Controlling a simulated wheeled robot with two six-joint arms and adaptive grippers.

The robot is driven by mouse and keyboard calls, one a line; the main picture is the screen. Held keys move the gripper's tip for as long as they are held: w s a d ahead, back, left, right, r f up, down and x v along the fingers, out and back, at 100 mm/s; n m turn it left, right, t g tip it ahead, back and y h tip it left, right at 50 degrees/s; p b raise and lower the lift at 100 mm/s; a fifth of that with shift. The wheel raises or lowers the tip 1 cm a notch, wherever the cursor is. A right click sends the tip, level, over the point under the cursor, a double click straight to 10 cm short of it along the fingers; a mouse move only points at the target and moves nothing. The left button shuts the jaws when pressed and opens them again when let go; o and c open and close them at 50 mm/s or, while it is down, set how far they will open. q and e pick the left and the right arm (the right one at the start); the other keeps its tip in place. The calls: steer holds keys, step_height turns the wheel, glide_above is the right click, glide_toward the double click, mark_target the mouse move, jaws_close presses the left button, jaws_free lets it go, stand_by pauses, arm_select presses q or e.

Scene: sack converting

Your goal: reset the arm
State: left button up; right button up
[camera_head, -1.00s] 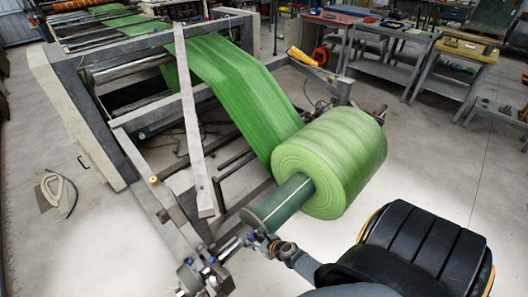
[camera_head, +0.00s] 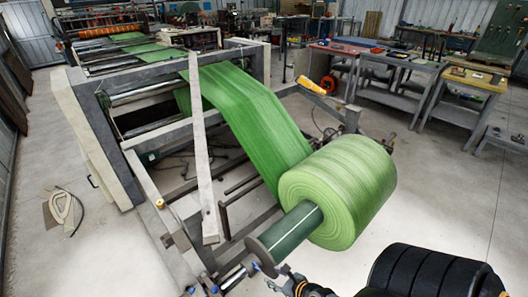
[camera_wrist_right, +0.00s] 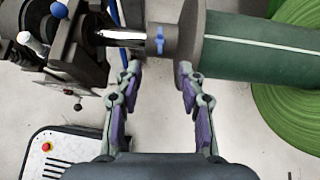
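My right gripper (camera_head: 288,283) shows at the bottom of the head view, below the end of the roll's core, partly cut off by the frame. In the right wrist view its two fingers (camera_wrist_right: 159,70) are spread apart with nothing held between them. The green core (camera_wrist_right: 265,50) and its grey end disc (camera_wrist_right: 190,28) lie just beyond the fingertips; I cannot tell whether the right fingertip touches the disc. The core (camera_head: 292,234) carries a large green fabric roll (camera_head: 340,190) in the head view. My left gripper is not in view.
The machine frame (camera_head: 112,150), with a slanted grey bar (camera_head: 203,150), fills the left and middle. A shaft mount with knobs (camera_wrist_right: 65,40) sits beside the left finger. Workbenches (camera_head: 440,90) stand at the back right. Floor (camera_head: 450,190) is clear right of the roll.

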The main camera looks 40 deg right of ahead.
steer(key=s+d+f+n+g+h, duration=0.1)
steer(key=s+f+n+g, duration=0.1)
steer(key=s+f+n, duration=0.35)
steer(key=s+d+f+n+g, duration=0.1)
steer(key=s+f+n+g, duration=0.15)
steer(key=f+n, duration=0.65)
steer(key=s+a+f+n+g, duration=0.1)
steer(key=s+f+n+g, duration=0.1)
steer(key=s+f+n, duration=0.3)
steer(key=s+a+f+n+g, duration=0.2)
steer(key=s+f+n, duration=0.3)
steer(key=s+n, duration=0.6)
steer(key=n, duration=0.4)
steer(key=shift+s+a+g+h, duration=0.15)
steer(key=shift+s+g+h, duration=0.2)
steer(key=shift+s+h, duration=0.05)
